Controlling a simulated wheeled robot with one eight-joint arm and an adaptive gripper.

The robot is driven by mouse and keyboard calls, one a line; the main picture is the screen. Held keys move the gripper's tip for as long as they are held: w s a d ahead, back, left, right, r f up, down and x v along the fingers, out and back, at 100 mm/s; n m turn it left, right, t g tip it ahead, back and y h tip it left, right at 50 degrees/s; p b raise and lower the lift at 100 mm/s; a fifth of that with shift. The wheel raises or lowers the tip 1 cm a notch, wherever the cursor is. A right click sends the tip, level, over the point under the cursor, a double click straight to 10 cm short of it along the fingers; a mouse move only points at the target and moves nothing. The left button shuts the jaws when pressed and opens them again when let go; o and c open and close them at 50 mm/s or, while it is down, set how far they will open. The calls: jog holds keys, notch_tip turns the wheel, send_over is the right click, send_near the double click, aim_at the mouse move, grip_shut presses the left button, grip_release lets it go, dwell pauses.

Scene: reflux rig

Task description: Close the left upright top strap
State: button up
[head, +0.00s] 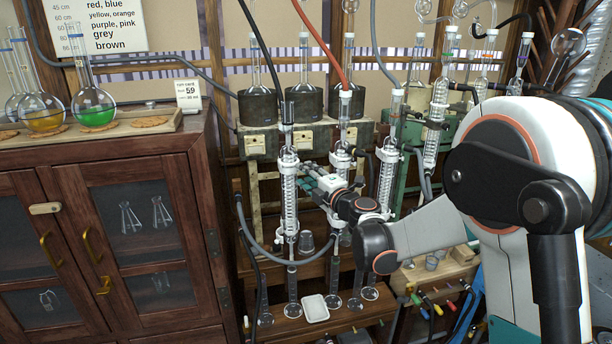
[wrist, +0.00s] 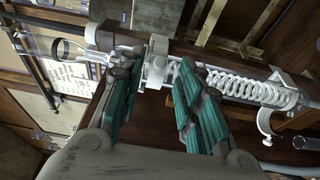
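The left upright (head: 289,195) is a clear glass condenser with a coil inside, standing vertical in the head view. In the wrist view the condenser (wrist: 235,85) runs sideways across the upper half. Its white top strap (wrist: 157,62) sits around the neck, between my fingertips in the picture; I cannot tell whether it is fastened. A second white strap (wrist: 266,122) farther down hangs with a curved arm out from the glass. My gripper (wrist: 158,68) has teal fingers spread apart, with nothing clearly held. In the head view my gripper (head: 308,176) is just right of the condenser's upper part.
Other glass columns (head: 388,170) stand close on the right. A grey hose (head: 262,245) loops at the left upright's lower end. Cylinders and a white dish (head: 314,308) are on the shelf below. A wooden cabinet (head: 110,220) with flasks stands left.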

jog(key=v, duration=1.1)
jog(key=s+d+r+m+t+h, duration=0.35)
jog(key=d+r+m+h, duration=0.35)
jog(key=d+r+m, duration=0.25)
jog(key=s+d+m+g+h, duration=0.2)
jog(key=s+d+m+h, duration=0.2)
jog(key=s+d+m, duration=0.3)
jog(key=s+f+m+g, duration=0.4)
jog(key=s+f, duration=0.3)
jog(key=s, duration=0.5)
jog(key=s+f+m+g+y, duration=0.1)
jog(key=s+f+m+g, duration=0.3)
jog(key=s+f, duration=0.4)
jog(key=s+a+g, duration=0.1)
jog(key=s, duration=0.4)
jog(key=shift+g, duration=0.35)
